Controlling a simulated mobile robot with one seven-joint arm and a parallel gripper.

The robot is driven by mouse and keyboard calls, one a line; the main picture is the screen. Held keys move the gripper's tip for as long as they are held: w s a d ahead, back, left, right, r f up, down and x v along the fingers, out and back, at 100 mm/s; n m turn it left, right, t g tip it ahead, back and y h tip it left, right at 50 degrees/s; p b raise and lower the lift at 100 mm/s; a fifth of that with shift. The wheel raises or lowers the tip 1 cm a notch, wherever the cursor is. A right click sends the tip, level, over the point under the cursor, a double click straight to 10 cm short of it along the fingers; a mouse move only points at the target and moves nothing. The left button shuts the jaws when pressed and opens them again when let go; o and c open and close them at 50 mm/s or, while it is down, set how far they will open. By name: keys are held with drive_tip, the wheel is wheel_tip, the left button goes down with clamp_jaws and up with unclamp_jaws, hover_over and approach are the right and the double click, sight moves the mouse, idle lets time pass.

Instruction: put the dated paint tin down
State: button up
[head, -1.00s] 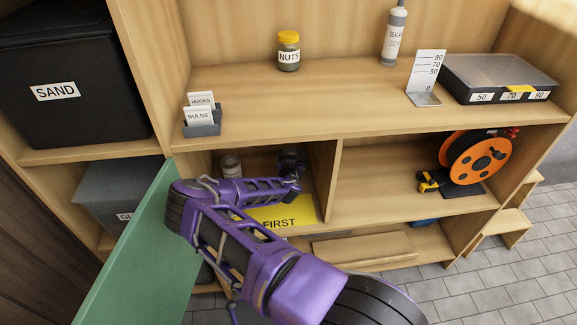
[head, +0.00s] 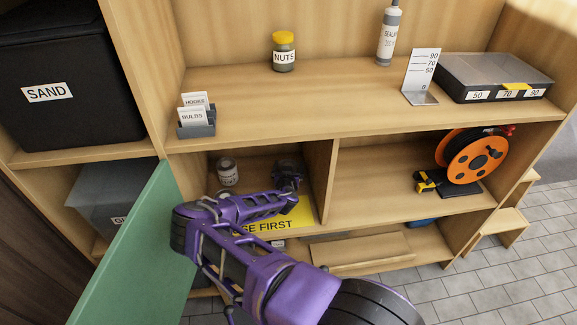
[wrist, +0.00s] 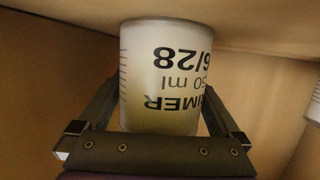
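The dated paint tin (wrist: 162,75) is white, with "6/28", "50 ml" and part of "PRIMER" upside down in the wrist view. My gripper (wrist: 162,110) has a finger against each side of it. In the head view my gripper (head: 288,168) is inside the left lower compartment, near its divider, and hides the held tin. The tin's end lies close to the wooden surface at the top of the wrist view; I cannot tell if they touch. A yellow "USE FIRST" sheet (head: 302,213) lies at the compartment's front, partly covered by my arm.
A second tin (head: 228,172) stands left of my gripper; a sliver of a tin (wrist: 314,105) shows at the wrist view's right edge. The divider (head: 319,180) is close on the right. A green door panel (head: 135,255) stands open at the left.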

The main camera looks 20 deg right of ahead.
drive_tip(key=shift+s+a+r, duration=0.1)
drive_tip(key=shift+s+r, duration=0.1)
drive_tip(key=shift+r, duration=0.1)
drive_tip(key=p+v, duration=0.6)
drive_tip(key=v, duration=0.4)
drive_tip(key=shift+s+a+r, duration=0.15)
drive_tip(key=shift+s+a, duration=0.05)
drive_tip(key=shift+s, duration=0.05)
drive_tip(key=shift+s+a, duration=0.2)
drive_tip(key=shift+s, duration=0.25)
